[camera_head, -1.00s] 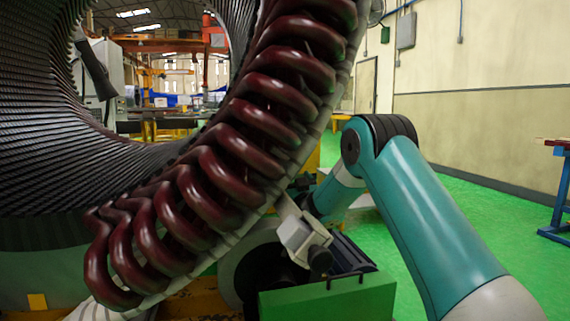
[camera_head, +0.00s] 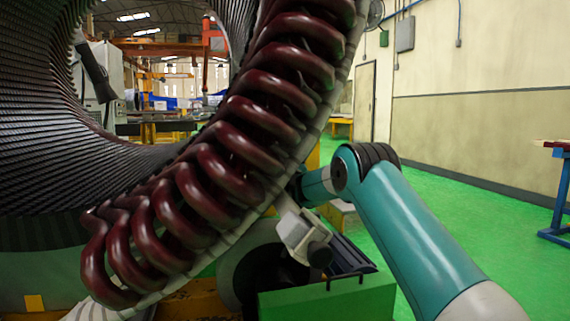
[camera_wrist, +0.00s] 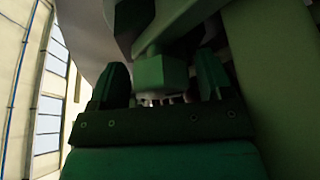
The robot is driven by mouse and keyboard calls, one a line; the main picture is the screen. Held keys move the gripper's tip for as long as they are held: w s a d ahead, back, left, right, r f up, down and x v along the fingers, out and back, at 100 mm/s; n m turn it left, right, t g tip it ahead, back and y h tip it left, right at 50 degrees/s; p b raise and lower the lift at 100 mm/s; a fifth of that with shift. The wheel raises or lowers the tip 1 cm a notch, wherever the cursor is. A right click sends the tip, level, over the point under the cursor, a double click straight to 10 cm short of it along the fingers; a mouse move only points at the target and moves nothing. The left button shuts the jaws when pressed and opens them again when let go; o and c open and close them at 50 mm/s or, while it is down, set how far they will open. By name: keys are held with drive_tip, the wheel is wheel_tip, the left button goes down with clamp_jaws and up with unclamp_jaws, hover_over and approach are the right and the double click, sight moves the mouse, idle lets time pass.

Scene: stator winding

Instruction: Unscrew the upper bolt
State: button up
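In the wrist view, a dark green block-shaped bolt head (camera_wrist: 163,74) appears between the two fingers of my gripper (camera_wrist: 162,80). A narrower neck rises from it into dark, shadowed parts. The fingers stand apart on either side, with a small gap visible at the left finger; contact at the right finger is unclear. Whether this is the upper bolt cannot be told. In the head view, my teal arm reaches behind the stator's dark red coils (camera_head: 228,172), which hide my gripper and the bolt.
The big ribbed stator (camera_head: 40,130) fills the left. A green box (camera_head: 330,298) with a handle and a grey-white fitting (camera_head: 300,235) stand below the coils, close to my arm. Green floor (camera_head: 470,240) is clear at the right. A blue-legged table (camera_head: 558,215) stands at the right edge.

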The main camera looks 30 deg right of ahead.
drive_tip(key=c, duration=0.9)
drive_tip(key=shift+o, duration=0.2)
drive_tip(key=shift+n, duration=0.5)
